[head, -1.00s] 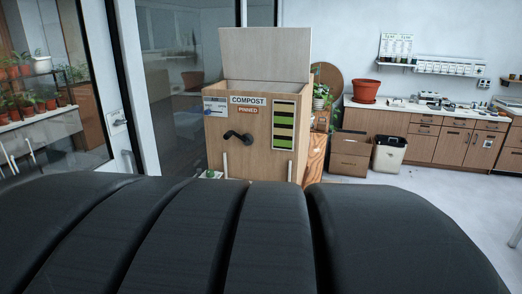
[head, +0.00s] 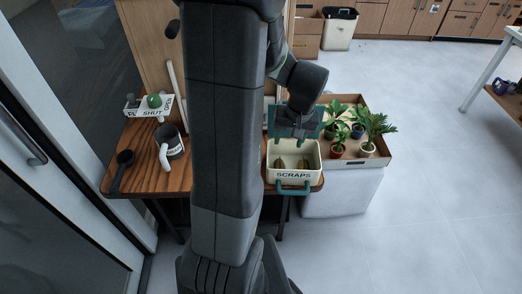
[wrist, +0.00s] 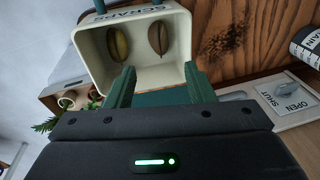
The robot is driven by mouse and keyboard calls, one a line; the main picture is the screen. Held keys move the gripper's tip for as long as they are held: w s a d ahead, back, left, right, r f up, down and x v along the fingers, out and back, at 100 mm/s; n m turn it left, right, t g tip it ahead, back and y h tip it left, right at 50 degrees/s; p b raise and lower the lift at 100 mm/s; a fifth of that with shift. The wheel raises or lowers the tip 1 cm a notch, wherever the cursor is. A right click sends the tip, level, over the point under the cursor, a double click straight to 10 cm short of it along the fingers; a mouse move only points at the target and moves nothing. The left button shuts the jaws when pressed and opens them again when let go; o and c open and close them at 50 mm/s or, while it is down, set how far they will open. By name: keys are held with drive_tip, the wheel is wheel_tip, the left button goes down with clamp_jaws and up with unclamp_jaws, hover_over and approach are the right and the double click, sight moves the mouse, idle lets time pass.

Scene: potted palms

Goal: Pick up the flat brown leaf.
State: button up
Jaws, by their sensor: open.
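The cream bin marked SCRAPS (head: 294,176) stands on a wooden table with two leaves inside. In the wrist view the brown leaf (wrist: 158,38) lies on the right of the bin floor, with a pale midline. A more olive-yellow leaf (wrist: 118,43) lies to its left. Both show small in the head view, where I cannot tell their colours well. My gripper (wrist: 159,70) is open and empty, its green fingers at the bin's near side in the wrist view. In the head view my gripper (head: 293,135) hangs above the bin's back edge.
A tray of potted palms (head: 378,160) stands close to the right of the bin. The bin's green handle (head: 293,188) faces front.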

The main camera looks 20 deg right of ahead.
sight(280, 165)
drive_tip(key=shift+w+a+f, duration=0.1)
drive_tip(key=shift+w+f, duration=0.3)
drive_tip(key=shift+f, duration=1.95)
drive_tip(key=shift+w+a+f, duration=0.15)
drive_tip(key=shift+w+f, duration=0.3)
drive_tip(key=shift+f, duration=1.85)
drive_tip(key=shift+w+a+f, duration=0.1)
drive_tip(key=shift+w+f, duration=0.3)
drive_tip(key=shift+f, duration=1.95)
drive_tip(key=c, duration=0.8)
drive_tip(key=shift+o, duration=0.2)
